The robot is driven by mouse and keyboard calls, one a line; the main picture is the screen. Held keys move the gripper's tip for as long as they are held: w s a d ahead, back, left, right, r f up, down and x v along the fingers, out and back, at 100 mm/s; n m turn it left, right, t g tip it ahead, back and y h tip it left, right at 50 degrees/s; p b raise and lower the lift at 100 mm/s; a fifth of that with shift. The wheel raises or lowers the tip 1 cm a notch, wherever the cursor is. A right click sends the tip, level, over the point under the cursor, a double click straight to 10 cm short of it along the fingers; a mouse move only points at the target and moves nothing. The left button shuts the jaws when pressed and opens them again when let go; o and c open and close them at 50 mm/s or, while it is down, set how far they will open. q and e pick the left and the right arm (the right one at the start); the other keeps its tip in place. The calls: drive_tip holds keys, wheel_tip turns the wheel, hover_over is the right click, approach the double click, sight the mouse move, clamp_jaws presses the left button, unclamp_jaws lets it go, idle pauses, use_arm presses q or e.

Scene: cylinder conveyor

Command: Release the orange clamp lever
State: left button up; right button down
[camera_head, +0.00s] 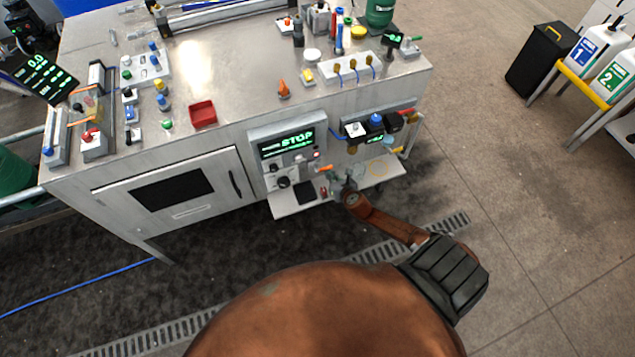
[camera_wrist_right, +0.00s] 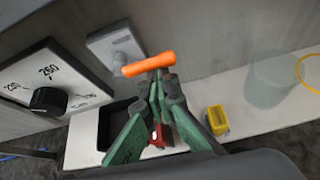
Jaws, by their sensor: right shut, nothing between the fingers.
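The orange clamp lever (camera_head: 325,167) sits on the bench front, to the right of the panel with knobs. In the right wrist view the lever (camera_wrist_right: 148,64) lies nearly level across a grey mount (camera_wrist_right: 118,50) on the wall. My right gripper (camera_head: 346,186) is low in front of the bench, just above the shelf. Its green fingers are shut with nothing held, and their tips (camera_wrist_right: 160,78) are right by the lever's underside. I cannot tell whether they touch it. My left gripper is not in view.
A control panel with a STOP display (camera_head: 287,143) and a black knob (camera_wrist_right: 48,100) is left of the lever. Below, the white shelf (camera_head: 288,210) carries a black pad (camera_wrist_right: 116,118), a red item (camera_wrist_right: 157,135), a yellow block (camera_wrist_right: 217,120) and a clear cylinder (camera_wrist_right: 275,80).

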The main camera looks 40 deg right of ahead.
drive_tip(key=shift+w, duration=0.1)
idle(0.3)
use_arm(q)
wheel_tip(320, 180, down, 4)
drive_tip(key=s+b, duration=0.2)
drive_tip(key=b, duration=0.2)
use_arm(e)
drive_tip(key=f, duration=0.2)
drive_tip(key=s+f, duration=0.1)
drive_tip(key=f, duration=0.1)
drive_tip(key=shift+a+f, duration=0.15)
drive_tip(key=shift+f, duration=0.15)
use_arm(q)
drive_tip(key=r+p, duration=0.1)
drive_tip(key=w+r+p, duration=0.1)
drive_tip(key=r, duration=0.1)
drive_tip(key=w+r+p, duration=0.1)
drive_tip(key=p, duration=0.1)
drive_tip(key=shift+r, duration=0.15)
use_arm(e)
drive_tip(key=v, duration=1)
drive_tip(key=shift+r, duration=0.35)
drive_tip(key=shift+w+a, duration=0.1)
drive_tip(key=shift+w, duration=0.05)
